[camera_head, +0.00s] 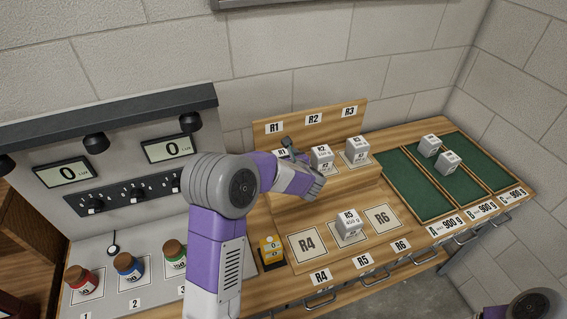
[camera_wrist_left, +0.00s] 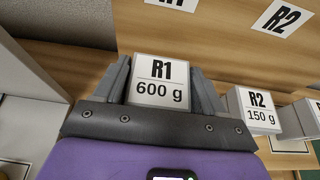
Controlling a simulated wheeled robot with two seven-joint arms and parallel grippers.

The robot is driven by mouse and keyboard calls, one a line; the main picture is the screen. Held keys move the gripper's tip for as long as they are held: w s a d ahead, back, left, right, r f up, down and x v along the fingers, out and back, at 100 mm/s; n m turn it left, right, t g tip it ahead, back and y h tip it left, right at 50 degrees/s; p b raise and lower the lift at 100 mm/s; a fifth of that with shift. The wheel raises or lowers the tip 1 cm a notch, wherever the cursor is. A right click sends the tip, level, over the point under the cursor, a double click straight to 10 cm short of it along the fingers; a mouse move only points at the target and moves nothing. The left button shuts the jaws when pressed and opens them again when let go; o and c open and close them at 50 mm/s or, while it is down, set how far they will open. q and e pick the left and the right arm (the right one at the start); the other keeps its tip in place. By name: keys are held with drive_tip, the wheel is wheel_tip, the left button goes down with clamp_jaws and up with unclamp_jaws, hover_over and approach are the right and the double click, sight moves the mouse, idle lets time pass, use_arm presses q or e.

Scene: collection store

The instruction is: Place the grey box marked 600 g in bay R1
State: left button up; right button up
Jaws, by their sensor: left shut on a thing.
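The grey box (camera_wrist_left: 160,82) marked R1 and 600 g is between the fingers of my left gripper (camera_wrist_left: 162,88) in the left wrist view, which is shut on it. In the head view my left gripper (camera_head: 291,152) is at the left end of the back row, by the R1 sign (camera_head: 274,127) on the backboard. There the box (camera_head: 281,154) shows only in part beside the gripper. The bay floor under it is hidden, so I cannot tell whether the box touches it. My right gripper is out of view.
To the right stand the box marked R2 (camera_head: 321,155) and the box marked R3 (camera_head: 355,147). The box marked R5 (camera_head: 348,223) stands in front; pads R4 (camera_head: 307,243) and R6 (camera_head: 382,217) are empty. Green trays (camera_head: 413,188) hold two boxes at right. A yellow object (camera_head: 271,249) stands beside R4.

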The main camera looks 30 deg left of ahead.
use_arm(q)
drive_tip(key=shift+w+f, duration=0.1)
drive_tip(key=shift+f, duration=1.1)
drive_tip(key=shift+f, duration=0.1)
drive_tip(key=o, duration=1.6)
drive_tip(key=shift+f+b, duration=0.1)
drive_tip(key=shift+b, duration=0.2)
drive_tip(key=shift+c, duration=0.2)
drive_tip(key=shift+s+d+r, duration=0.25)
drive_tip(key=shift+r, duration=0.05)
drive_tip(key=p+v, duration=0.1)
drive_tip(key=v, duration=1)
drive_tip(key=shift+s, duration=0.15)
